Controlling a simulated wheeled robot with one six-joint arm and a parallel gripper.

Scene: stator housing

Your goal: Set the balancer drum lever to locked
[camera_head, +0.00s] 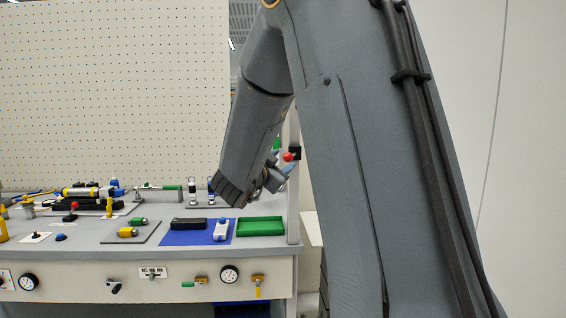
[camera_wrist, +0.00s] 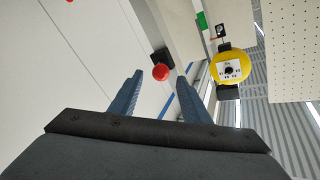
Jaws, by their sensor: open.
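In the wrist view a red ball knob (camera_wrist: 161,73) with a black block (camera_wrist: 162,57) behind it shows between my finger tips. I cannot tell whether this is the balancer drum lever or which setting it has. A yellow round drum (camera_wrist: 231,66) with a marked white face hangs to the right, outside my fingers. My gripper (camera_wrist: 159,76) is open with nothing held. In the head view the red knob (camera_head: 288,156) shows by the post at the bench's right end, close to my gripper (camera_head: 277,177), which is partly hidden by my arm.
The bench (camera_head: 75,238) holds a blue mat (camera_head: 184,238), a green tray (camera_head: 262,226), a grey plate with green and yellow parts (camera_head: 127,231), and several fixtures. A pegboard (camera_head: 110,90) stands behind it. My arm covers the bench's right side.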

